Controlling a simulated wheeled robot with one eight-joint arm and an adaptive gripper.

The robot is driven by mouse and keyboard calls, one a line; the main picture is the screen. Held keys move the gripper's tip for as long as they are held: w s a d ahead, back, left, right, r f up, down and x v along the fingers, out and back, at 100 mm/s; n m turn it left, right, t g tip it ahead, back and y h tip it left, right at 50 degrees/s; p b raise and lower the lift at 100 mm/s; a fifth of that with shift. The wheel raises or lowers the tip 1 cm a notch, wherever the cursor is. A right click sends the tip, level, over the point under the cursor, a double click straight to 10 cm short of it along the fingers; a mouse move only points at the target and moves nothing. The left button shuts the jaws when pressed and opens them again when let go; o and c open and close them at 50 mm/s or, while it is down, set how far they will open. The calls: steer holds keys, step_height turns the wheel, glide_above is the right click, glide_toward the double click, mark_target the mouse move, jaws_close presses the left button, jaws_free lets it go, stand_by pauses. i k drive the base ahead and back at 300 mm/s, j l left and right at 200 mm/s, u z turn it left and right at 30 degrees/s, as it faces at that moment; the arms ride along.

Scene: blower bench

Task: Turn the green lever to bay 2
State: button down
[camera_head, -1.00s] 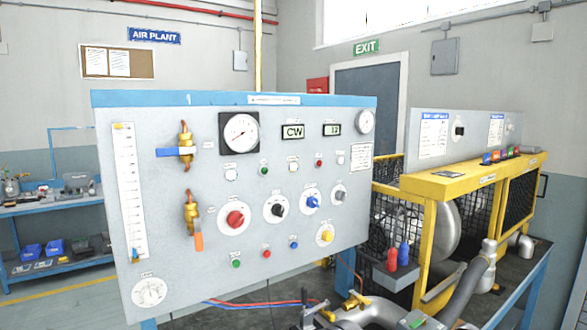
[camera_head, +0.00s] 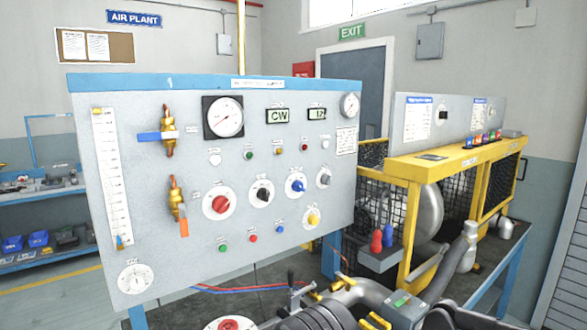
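A small green piece (camera_head: 401,300) lies on a grey metal fitting among the pipes at the bottom right. I cannot tell whether it is the green lever. Several small coloured pieces (camera_head: 480,140), blue, red and others, stand in a row on the yellow frame at the right, too small to make out. The upright panel (camera_head: 270,140) carries a blue lever (camera_head: 157,136) and an orange lever (camera_head: 184,228), both on brass valves. I cannot make out a marking for bay 2. My gripper does not show.
The panel also bears dials, a red knob (camera_head: 221,204) and several other knobs. Pipes and a dark ribbed part (camera_head: 315,318) crowd the bottom. A blue shelf (camera_head: 60,200) stands at left.

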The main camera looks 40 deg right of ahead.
mark_target(401, 302)
steer(key=z, duration=1.75)
